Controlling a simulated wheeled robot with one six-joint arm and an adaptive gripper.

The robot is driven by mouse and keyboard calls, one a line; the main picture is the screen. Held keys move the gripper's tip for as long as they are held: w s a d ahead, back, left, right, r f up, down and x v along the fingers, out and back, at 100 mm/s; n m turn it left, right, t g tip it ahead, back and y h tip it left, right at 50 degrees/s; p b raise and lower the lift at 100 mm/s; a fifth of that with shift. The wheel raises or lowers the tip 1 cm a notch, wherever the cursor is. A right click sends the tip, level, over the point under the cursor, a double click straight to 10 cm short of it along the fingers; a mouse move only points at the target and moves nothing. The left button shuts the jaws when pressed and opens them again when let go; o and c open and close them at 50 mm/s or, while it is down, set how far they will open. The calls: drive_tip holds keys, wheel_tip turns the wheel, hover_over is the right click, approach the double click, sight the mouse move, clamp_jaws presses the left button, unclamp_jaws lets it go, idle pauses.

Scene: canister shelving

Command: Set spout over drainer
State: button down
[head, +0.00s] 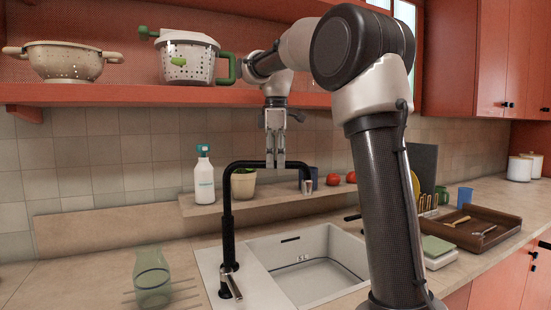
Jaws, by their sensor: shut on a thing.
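A black faucet (227,215) stands on the white sink unit. Its spout (247,163) runs from the top of the upright pipe toward the right, and its metal outlet (307,187) hangs down at the right end. The flat white drainer (258,277) lies to the left of the sink basin (318,262). The spout points to the basin side, away from the drainer. My gripper (275,163) points down from above and is shut on the spout's horizontal bar, about midway along it. The fingers hide a short piece of the bar.
A soap bottle (204,178), a plant pot (243,186) and red tomatoes (333,179) stand on the ledge behind. A greenish glass vessel (151,278) stands left of the sink. A brown tray (470,228) lies at right. A shelf (120,94) with colanders hangs above.

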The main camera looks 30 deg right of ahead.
drive_tip(key=s+a+m, duration=0.7)
drive_tip(key=a+m, duration=0.5)
drive_tip(key=a, duration=0.1)
drive_tip(key=w+a+m, duration=0.9)
drive_tip(key=a+m, duration=0.4)
drive_tip(key=m, duration=0.1)
drive_tip(key=shift+w+t, duration=0.3)
drive_tip(key=shift+r, duration=0.15)
drive_tip(key=c, duration=1.3)
unclamp_jaws()
drive_tip(key=shift+w, duration=0.1)
